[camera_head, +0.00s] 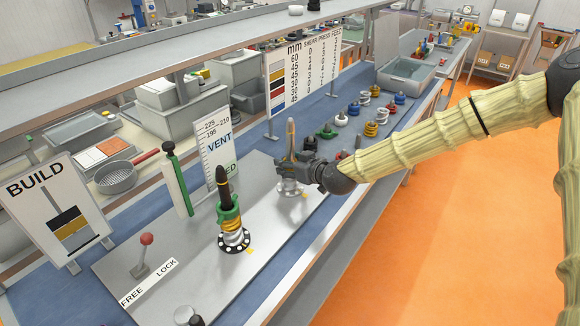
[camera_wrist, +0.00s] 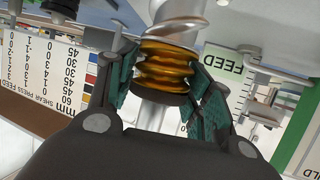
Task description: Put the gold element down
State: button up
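In the wrist view the gold element (camera_wrist: 167,66) is a ribbed ring on a grey upright shaft (camera_wrist: 151,116), close to a silver screw piece (camera_wrist: 178,22). A dark disc-like edge shows on one side of it. My gripper (camera_wrist: 166,78) has its teal-padded fingers on both sides of the gold element, seemingly touching it. In the head view my gripper (camera_head: 297,165) is around the right-hand shaft (camera_head: 291,130), above a silver base piece (camera_head: 290,188). There the gold element is hidden by the gripper.
The left shaft (camera_head: 223,182) carries a green piece (camera_head: 229,208) over silver and gold rings on the metal plate (camera_head: 180,262). A red-knobbed lever (camera_head: 146,240) and a BUILD sign (camera_head: 55,205) stand left.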

jog(key=c, duration=0.7)
jog(key=shift+r, duration=0.2)
